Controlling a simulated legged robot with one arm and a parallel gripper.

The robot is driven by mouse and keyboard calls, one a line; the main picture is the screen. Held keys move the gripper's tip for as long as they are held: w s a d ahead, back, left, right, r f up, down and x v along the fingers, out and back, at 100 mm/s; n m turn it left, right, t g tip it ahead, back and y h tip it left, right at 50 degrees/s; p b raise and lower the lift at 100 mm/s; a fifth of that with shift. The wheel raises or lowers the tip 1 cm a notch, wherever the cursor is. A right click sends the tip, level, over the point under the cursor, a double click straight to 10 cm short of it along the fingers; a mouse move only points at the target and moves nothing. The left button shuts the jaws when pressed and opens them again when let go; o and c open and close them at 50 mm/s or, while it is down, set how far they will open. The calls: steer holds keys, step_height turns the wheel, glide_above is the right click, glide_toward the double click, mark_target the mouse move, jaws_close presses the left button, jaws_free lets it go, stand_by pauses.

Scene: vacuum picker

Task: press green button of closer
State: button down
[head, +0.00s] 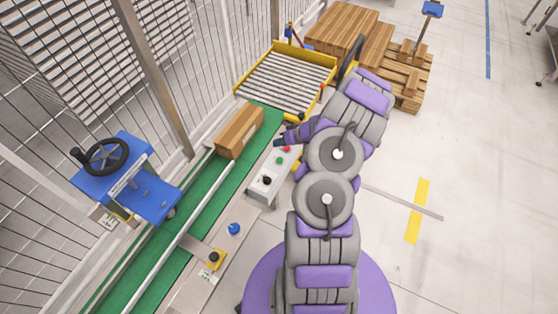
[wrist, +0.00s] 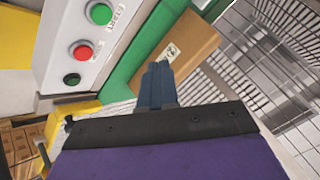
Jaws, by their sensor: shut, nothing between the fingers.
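A grey control panel (head: 268,178) stands beside the green conveyor. On it are a green button (head: 280,160), a red button (head: 286,149) and a black knob (head: 267,180). In the wrist view the green button (wrist: 100,13) is at the upper left beside lettering, with the red button (wrist: 82,50) below it and a small dark button (wrist: 72,79) lower still. My gripper (head: 279,142) is shut and empty near the panel's far end, by the red button. Its blue-grey fingers (wrist: 157,68) point toward the conveyor and show apart from the buttons.
A cardboard box (head: 239,131) lies on the green conveyor belt (head: 206,191), close to my gripper. A yellow-framed roller table (head: 287,78) is beyond. A blue machine with a handwheel (head: 106,156) stands at left. Wooden pallets (head: 404,78) are behind my arm. Floor at right is open.

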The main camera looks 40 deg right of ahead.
step_height(320, 180, down, 2)
steer(key=b, duration=0.1)
glide_above(281, 160)
steer(key=d, duration=0.2)
step_height(281, 160, down, 6)
steer(key=shift+r, duration=0.25)
steer(key=shift+a+f+b, duration=0.2)
steer(key=shift+f+b, duration=0.15)
steer(key=shift+b, duration=0.15)
steer(key=shift+s+a+f+b, duration=0.1)
steer(key=shift+a+b, duration=0.3)
steer(key=shift+a, duration=0.75)
steer(key=shift+d+f, duration=0.15)
steer(key=shift+d, duration=0.4)
steer(key=shift+d+f, duration=0.15)
steer(key=shift+d, duration=0.35)
steer(key=shift+a+r, duration=0.25)
steer(key=shift+a, duration=0.7)
steer(key=shift+d+f, duration=0.2)
steer(key=shift+d, duration=0.65)
steer(key=shift+a+r, duration=0.15)
steer(key=shift+a, duration=0.5)
